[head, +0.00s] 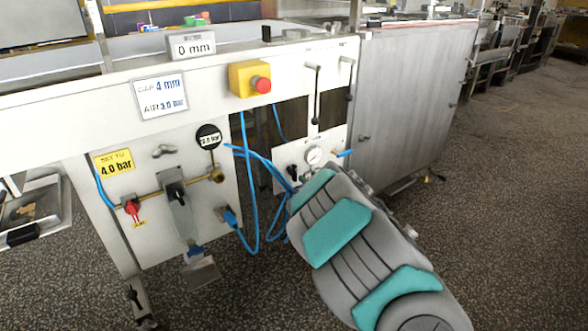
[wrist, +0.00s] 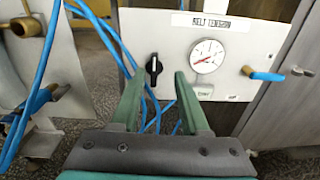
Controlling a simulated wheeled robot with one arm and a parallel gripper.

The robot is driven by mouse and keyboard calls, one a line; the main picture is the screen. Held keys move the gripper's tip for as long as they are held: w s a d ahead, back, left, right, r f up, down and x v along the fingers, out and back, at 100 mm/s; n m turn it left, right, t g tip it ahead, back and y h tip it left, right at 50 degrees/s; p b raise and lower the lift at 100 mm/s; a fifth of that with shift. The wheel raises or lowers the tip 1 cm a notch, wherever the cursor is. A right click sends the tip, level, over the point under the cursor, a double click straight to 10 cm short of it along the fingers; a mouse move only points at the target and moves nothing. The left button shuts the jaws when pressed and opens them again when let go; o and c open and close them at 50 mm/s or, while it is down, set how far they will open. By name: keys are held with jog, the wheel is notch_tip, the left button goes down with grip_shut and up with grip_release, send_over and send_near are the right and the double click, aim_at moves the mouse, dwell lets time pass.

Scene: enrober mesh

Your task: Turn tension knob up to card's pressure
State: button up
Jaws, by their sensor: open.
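The black tension knob (wrist: 153,70) sits on a white panel (wrist: 233,80) labelled BELT TENSION, its white mark roughly upright. A round gauge (wrist: 207,56) is just right of it; its red needle seems to point lower left, but the value is too small to read. My gripper (wrist: 158,84) is open and empty, its green fingers pointing at the panel, with the knob showing between and beyond the tips. In the head view my arm hides the gripper; the gauge (head: 314,155) shows past it. The white card (head: 160,95) reads GAP 4 mm, AIR 3.0 bar.
A yellow card (head: 115,163) reads SET TO 4.0 bar, near a red valve (head: 132,207). Blue hoses (head: 250,190) hang left of my arm; some pass behind the left finger. A blue-handled valve (wrist: 265,74) is right of the gauge. A steel cabinet (head: 400,100) stands at right.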

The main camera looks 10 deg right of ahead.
aim_at(296, 170)
jog(key=shift+n+y, duration=0.3)
jog(key=shift+n, duration=0.1)
jog(key=shift+a+p+x, duration=0.15)
jog(key=shift+p+x, duration=0.25)
jog(key=shift+x, duration=1.55)
jog(key=shift+a+p+x, duration=0.15)
jog(key=shift+p+x, duration=0.25)
jog(key=shift+x, duration=1.6)
jog(key=shift+s+f, duration=0.15)
jog(key=shift+f, duration=0.05)
grip_shut()
